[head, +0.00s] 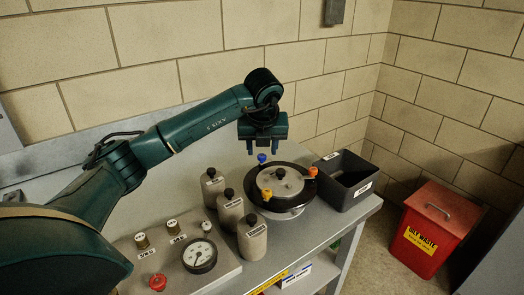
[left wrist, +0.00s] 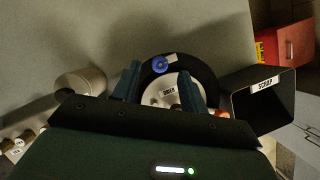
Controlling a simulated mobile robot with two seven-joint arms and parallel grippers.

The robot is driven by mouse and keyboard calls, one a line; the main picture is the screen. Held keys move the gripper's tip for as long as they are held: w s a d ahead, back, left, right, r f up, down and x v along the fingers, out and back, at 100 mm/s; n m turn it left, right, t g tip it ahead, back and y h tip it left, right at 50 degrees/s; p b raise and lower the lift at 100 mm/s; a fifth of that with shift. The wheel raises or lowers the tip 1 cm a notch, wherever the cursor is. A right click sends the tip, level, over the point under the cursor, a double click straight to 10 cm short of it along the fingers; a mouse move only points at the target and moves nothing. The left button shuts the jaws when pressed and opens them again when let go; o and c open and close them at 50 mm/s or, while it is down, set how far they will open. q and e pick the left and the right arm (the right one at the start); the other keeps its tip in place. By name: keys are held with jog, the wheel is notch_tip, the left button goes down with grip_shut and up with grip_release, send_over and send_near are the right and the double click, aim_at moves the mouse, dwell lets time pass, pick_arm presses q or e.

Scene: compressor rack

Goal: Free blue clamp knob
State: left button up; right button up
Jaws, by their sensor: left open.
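The blue clamp knob (head: 262,158) sits at the back left of the rim of a round black-and-grey vessel (head: 287,203) on the bench. In the left wrist view the blue knob (left wrist: 160,64) shows between and beyond my fingertips, with a pale piece beside it. An orange knob (head: 313,171) is at the vessel's right and a yellow-orange knob (head: 267,194) at its front left. My left gripper (head: 262,152) is open and empty, pointing down above the vessel's back left. In the wrist view its fingers (left wrist: 160,82) are spread apart. My right gripper is not in view.
A dark open bin labelled SCRAP (head: 345,180) stands right of the vessel. Several grey bottles (head: 230,210) stand left of it. A gauge (head: 200,256) and red knob (head: 158,282) are at the front left. A red waste bin (head: 432,228) stands on the floor.

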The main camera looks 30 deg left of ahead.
pick_arm(q)
jog(key=v, duration=1.1)
jog(key=shift+r, duration=0.1)
